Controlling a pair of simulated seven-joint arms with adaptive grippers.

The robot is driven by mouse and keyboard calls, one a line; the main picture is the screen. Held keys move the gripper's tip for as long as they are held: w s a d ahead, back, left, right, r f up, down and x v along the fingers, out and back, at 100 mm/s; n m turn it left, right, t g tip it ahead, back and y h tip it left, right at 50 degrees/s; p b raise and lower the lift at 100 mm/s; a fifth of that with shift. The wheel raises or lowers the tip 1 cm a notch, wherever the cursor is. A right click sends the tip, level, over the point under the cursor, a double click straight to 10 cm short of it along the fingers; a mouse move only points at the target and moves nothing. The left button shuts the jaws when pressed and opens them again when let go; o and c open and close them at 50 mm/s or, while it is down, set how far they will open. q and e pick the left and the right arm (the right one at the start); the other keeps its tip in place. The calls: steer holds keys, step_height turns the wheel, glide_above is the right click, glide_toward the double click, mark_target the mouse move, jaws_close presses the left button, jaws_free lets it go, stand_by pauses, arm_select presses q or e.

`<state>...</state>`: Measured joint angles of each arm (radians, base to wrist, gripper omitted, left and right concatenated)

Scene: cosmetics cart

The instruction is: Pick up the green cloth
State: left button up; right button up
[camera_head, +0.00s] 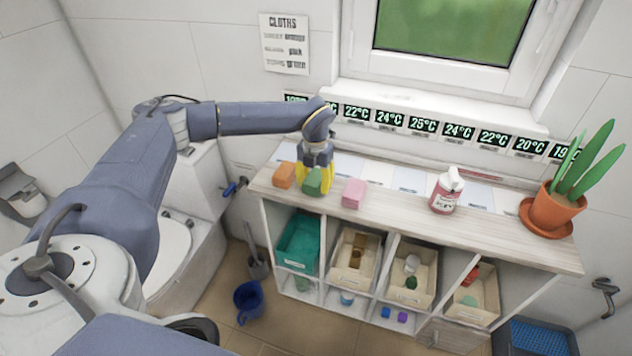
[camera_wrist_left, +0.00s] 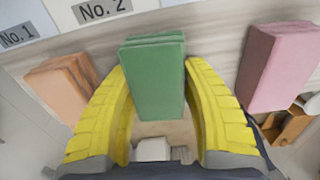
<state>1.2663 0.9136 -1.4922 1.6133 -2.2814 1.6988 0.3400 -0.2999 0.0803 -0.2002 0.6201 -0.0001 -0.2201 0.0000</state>
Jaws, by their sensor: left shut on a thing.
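The green cloth (camera_head: 313,181) is a small folded block on the cart top (camera_head: 400,212), between an orange cloth (camera_head: 284,174) and a pink cloth (camera_head: 354,193). My left gripper (camera_head: 314,176) points down at the green cloth with its yellow fingers on either side of it. In the left wrist view, the green cloth (camera_wrist_left: 154,80) sits between the two yellow fingers, which are shut on it. The orange cloth (camera_wrist_left: 62,88) is left of the fingers and the pink cloth (camera_wrist_left: 275,68) is right of them, both apart. I cannot tell whether the green cloth touches the cart top. My right gripper is not in view.
A pink pump bottle (camera_head: 446,191) and a potted plant (camera_head: 556,206) stand further right on the cart top. Below are shelves with a teal bin (camera_head: 298,243) and several beige bins. A row of temperature displays (camera_head: 423,125) lines the wall behind.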

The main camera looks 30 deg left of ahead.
mark_target(315, 177)
arm_select(q)
steer(key=shift+r, duration=0.1)
step_height(315, 177, up, 20)
stand_by(0.7)
steer(key=o, duration=0.4)
steer(key=shift+c, duration=1.3)
steer(key=shift+c, duration=0.2)
